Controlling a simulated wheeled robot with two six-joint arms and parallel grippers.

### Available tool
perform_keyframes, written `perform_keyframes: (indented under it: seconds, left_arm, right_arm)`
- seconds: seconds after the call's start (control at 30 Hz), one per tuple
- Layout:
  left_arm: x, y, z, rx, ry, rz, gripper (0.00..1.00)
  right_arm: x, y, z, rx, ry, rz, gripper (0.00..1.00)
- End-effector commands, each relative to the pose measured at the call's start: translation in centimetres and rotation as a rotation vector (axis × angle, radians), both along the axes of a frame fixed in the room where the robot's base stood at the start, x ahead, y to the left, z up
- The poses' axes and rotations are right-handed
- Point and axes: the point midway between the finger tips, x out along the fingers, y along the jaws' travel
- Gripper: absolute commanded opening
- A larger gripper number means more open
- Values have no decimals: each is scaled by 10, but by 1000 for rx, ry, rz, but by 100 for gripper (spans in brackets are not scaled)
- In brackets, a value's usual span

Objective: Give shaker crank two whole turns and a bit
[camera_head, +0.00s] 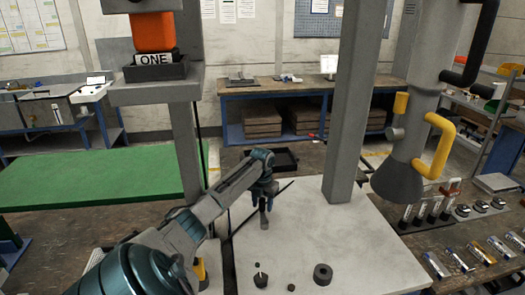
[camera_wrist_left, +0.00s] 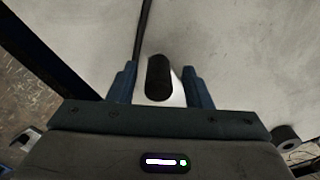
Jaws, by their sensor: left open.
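My left gripper (camera_head: 265,194) is open, pointing down over the pale tabletop (camera_head: 320,232). Just below its fingers stands a small upright grip with a dark, rounded top (camera_head: 263,219), which looks like the shaker crank's handle. In the left wrist view this dark grip (camera_wrist_left: 158,76) lies between the two spread blue fingers of the left gripper (camera_wrist_left: 160,88), with a visible gap on each side. I cannot tell how far down the fingers reach along it. The rest of the crank is not clearly visible. My right gripper is not in view.
A dark ring (camera_head: 322,274) and a small dark pot (camera_head: 260,278) stand near the tabletop's front. A grey post (camera_head: 352,110) rises behind. A hanging grey body with a yellow handle (camera_head: 440,145) is at right, above a rack of tubes (camera_head: 428,208).

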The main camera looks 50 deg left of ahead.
Motion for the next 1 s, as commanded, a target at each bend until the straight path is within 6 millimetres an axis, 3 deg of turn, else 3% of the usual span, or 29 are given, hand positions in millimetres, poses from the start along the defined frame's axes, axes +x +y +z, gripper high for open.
perform_keyframes:
  seconds: [0.23,0.5,0.87,1.0]
  left_arm:
    - [0,0,31,1,0,0,45]
    - [1,-1,68,0,0,-1,45]
    - [1,-2,71,-1,0,5,45]
    - [8,-11,69,-7,1,80,45]
  right_arm:
    - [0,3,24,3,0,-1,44]
    - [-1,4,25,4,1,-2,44]
    - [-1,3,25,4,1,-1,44]
    - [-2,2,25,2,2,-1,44]
